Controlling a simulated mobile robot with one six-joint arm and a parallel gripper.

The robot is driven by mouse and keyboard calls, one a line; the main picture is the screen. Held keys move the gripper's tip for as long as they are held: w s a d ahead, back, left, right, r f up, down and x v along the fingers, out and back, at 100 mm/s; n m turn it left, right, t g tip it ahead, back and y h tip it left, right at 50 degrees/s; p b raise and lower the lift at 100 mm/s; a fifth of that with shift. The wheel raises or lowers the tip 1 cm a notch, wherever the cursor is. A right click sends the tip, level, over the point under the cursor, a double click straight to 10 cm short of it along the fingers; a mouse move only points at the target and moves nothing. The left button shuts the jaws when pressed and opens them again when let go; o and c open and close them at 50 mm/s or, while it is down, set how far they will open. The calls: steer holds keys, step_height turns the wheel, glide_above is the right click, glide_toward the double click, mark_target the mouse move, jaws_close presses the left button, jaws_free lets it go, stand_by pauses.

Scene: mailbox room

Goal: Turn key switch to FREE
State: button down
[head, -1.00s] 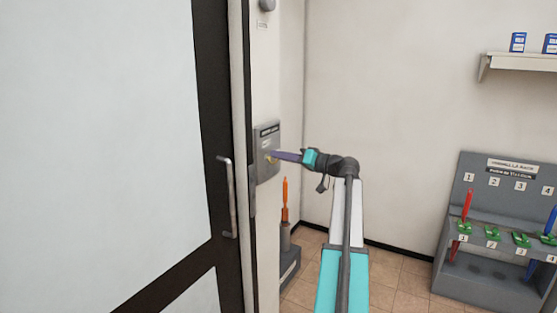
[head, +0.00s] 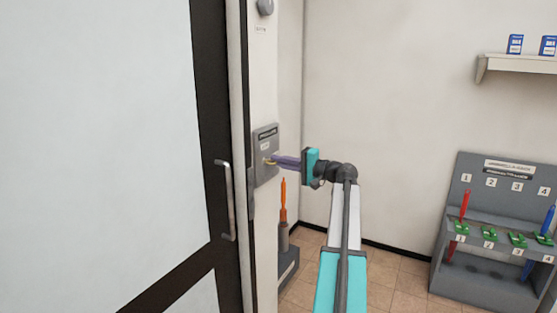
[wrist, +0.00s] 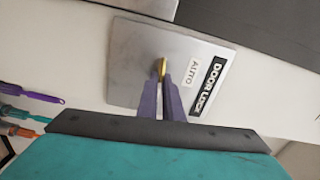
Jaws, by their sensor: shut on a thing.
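The key switch is a grey wall plate (head: 264,146) beside the door frame. In the wrist view the plate (wrist: 135,60) appears rotated and carries the labels "DOOR LOCK" (wrist: 212,86) and "AUTO" (wrist: 192,71). A small brass-coloured key (wrist: 162,67) stands out from the plate. My gripper (head: 273,160) reaches the plate from the right. In the wrist view the purple fingers of my gripper (wrist: 163,80) are closed on the key. The fingertips hide part of the key, and I see no FREE label.
A glass door with a dark frame (head: 212,130) and a metal handle (head: 228,200) is left of the plate. An orange-handled tool (head: 283,205) stands upright in a grey holder below it. Open floor lies between.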

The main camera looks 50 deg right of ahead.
steer(key=shift+f+m, duration=0.1)
steer(key=shift+m, duration=0.5)
steer(key=c, duration=1.9)
jaws_free()
steer(key=shift+s, duration=0.15)
steer(key=b+v, duration=0.2)
steer(key=v, duration=1.1)
steer(key=shift+s+d+f+b, duration=0.1)
steer(key=shift+s+b, duration=0.2)
steer(key=shift+s, duration=0.05)
